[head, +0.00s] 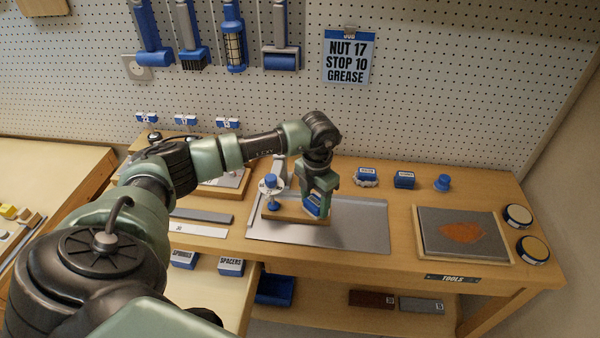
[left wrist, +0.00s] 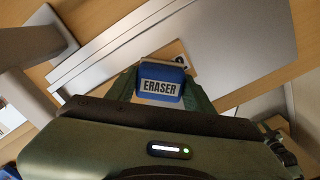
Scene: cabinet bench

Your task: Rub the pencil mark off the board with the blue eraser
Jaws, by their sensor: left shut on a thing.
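My left gripper (head: 316,205) is shut on the blue eraser (head: 311,210), low over the middle of the bench. In the left wrist view the eraser (left wrist: 160,86) shows its white "ERASER" label between the two green fingers (left wrist: 160,95). A wooden board (head: 290,218) lies under the gripper on a grey metal sheet (head: 358,227), beside a clamp-like stand with a blue knob. I cannot tell whether the eraser touches the board. No pencil mark can be made out; the gripper hides part of the board. My right gripper is not in view.
A grey plate with an orange patch (head: 463,232) lies on the bench at the right, beside two round tins (head: 532,249). Small blue items (head: 404,180) stand along the back. A pegboard with hanging tools rises behind. The metal sheet's right part is bare.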

